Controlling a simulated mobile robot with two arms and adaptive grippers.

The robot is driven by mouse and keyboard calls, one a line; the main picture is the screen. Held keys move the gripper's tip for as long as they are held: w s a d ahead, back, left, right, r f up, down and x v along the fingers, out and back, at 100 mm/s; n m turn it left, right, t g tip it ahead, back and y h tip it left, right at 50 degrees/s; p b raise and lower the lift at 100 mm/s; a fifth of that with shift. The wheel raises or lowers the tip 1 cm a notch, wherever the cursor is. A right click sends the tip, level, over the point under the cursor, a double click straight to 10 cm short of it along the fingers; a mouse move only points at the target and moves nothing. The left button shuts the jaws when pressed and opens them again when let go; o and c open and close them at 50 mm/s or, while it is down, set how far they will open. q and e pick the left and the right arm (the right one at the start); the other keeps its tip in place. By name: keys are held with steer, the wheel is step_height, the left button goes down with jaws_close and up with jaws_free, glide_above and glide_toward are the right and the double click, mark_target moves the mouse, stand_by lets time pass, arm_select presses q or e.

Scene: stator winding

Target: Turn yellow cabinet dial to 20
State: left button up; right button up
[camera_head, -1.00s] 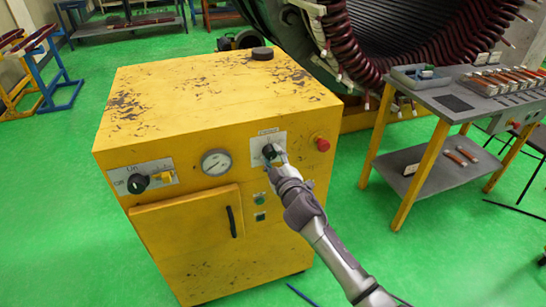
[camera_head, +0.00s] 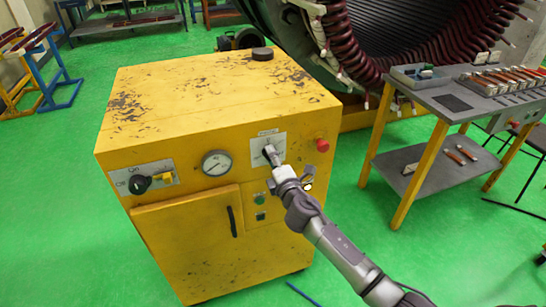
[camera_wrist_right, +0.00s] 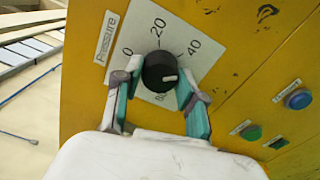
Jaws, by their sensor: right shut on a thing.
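The yellow cabinet (camera_head: 215,95) stands in the middle of the head view. Its black dial (camera_wrist_right: 158,66) sits on a white plate (camera_head: 260,144) labelled Pressure, with 0, 20 and 40 readable in the right wrist view. The dial's white mark points right and slightly down in that view, away from the 20 at the top of the plate. My right gripper (camera_wrist_right: 157,92) is shut on the dial, one teal-padded finger on each side. In the head view the gripper (camera_head: 270,156) hides most of the dial. My left gripper is not in view.
The cabinet front also has a round gauge (camera_head: 216,163), an On/Off switch (camera_head: 142,183), a red button (camera_head: 322,145) and a door handle (camera_head: 232,221). A grey workbench (camera_head: 450,100) stands at the right.

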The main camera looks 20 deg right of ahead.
steer(key=shift+f+n+p, duration=0.15)
steer(key=shift+n+p, duration=2.35)
steer(key=shift+n, duration=5.7)
steer(key=shift+s, duration=0.1)
steer(key=o, duration=1.1)
steer(key=shift+o, duration=0.2)
steer(key=s, duration=1.2)
steer(key=shift+d, duration=0.2)
